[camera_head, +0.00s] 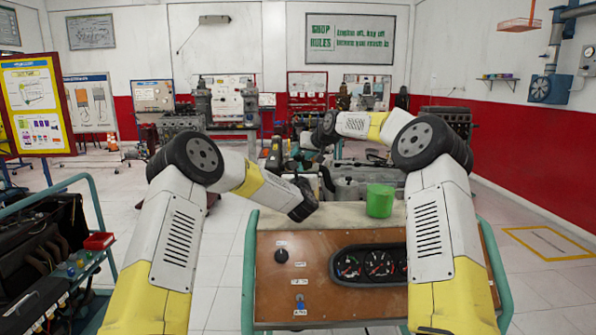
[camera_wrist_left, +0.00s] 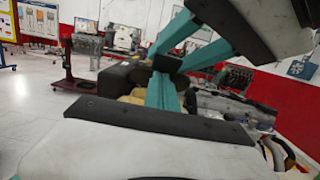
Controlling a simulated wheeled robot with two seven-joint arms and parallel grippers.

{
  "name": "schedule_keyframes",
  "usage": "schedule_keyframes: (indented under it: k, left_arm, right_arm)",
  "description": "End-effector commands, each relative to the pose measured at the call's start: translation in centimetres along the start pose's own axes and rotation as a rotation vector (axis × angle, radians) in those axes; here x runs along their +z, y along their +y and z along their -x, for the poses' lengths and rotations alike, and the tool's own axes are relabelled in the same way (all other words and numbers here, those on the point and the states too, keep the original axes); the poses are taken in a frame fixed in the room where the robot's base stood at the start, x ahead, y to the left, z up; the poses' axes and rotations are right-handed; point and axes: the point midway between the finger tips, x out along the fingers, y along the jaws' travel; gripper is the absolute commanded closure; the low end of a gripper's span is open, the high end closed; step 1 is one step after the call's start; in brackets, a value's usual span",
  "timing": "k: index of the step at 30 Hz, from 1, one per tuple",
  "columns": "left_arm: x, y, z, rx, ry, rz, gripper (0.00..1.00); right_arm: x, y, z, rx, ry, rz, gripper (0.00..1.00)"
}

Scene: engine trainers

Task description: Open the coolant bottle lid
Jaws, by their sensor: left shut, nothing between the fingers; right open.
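A bright green container (camera_head: 379,201) stands upright on the pale top of the trainer (camera_head: 325,215), beside the engine. I cannot make out a lid on it, nor tell whether it is the coolant bottle. My right gripper (camera_head: 297,156) is open and small beyond the engine, to the left of the green container. My left gripper (camera_head: 325,180) is partly hidden behind its own black wrist, to the left of the green container and apart from it. In the left wrist view its teal fingers meet at their black tips (camera_wrist_left: 165,62), with nothing between them.
The grey engine (camera_head: 352,178) lies behind the green container. The trainer's brown panel (camera_head: 330,295) carries gauges (camera_head: 378,265) and switches. A cart with a red box (camera_head: 98,241) stands at the left. The tiled floor (camera_head: 218,260) between them is clear.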

Motion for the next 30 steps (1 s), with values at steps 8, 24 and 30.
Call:
schedule_keyframes:
  k: [8,24,30]
  left_arm:
    - [0.3,0.2,-0.1,0.003,-0.006,0.001,1.00]
    - [0.0,0.1,0.0,0.001,0.000,0.000,1.00]
    - [0.0,0.1,0.0,0.001,0.000,0.000,1.00]
  right_arm:
    - [0.1,0.4,6.3,0.006,-0.004,0.001,0.60]
    - [2.2,-3.2,12.9,0.032,-0.068,0.065,0.60]
    - [6.9,-6.4,18.9,0.103,-0.170,0.131,0.60]
